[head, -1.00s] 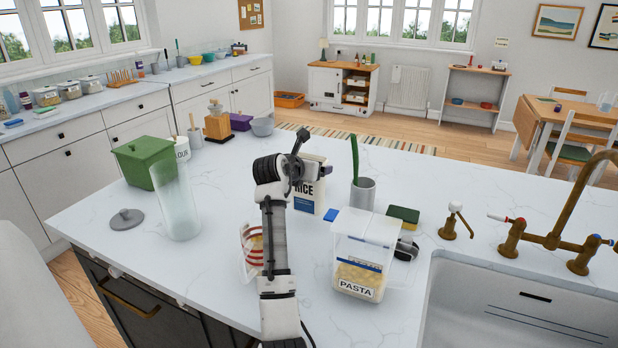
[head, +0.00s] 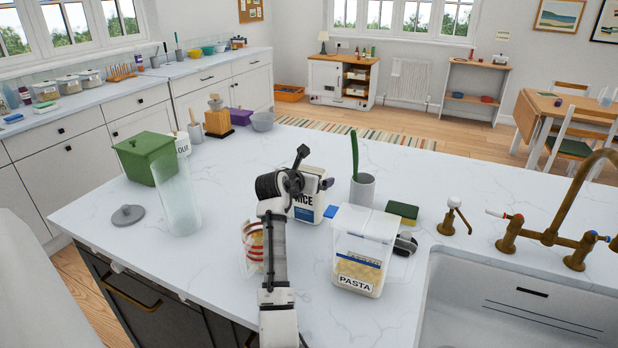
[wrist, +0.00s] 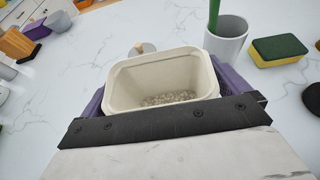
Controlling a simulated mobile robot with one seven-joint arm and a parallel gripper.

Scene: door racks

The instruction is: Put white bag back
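The white bag, a cream open-topped pack with RICE and a blue band on its front (head: 305,212), is at the middle of the island, partly behind my arm. In the wrist view its open mouth (wrist: 190,68) shows pale grains at the bottom. My gripper (wrist: 162,98) has its purple fingers against both sides of the bag, and it looks shut on it. In the head view my gripper (head: 292,184) hides the bag's upper left part. The bag stands about upright; I cannot tell whether its base touches the counter.
A clear PASTA box (head: 362,250) stands right of my arm, near the sink (head: 520,300). A grey cup (head: 363,191) and a sponge (head: 403,212) are behind it. A red-striped jar (head: 253,245), glass cylinder (head: 177,200) and green bin (head: 147,157) are left.

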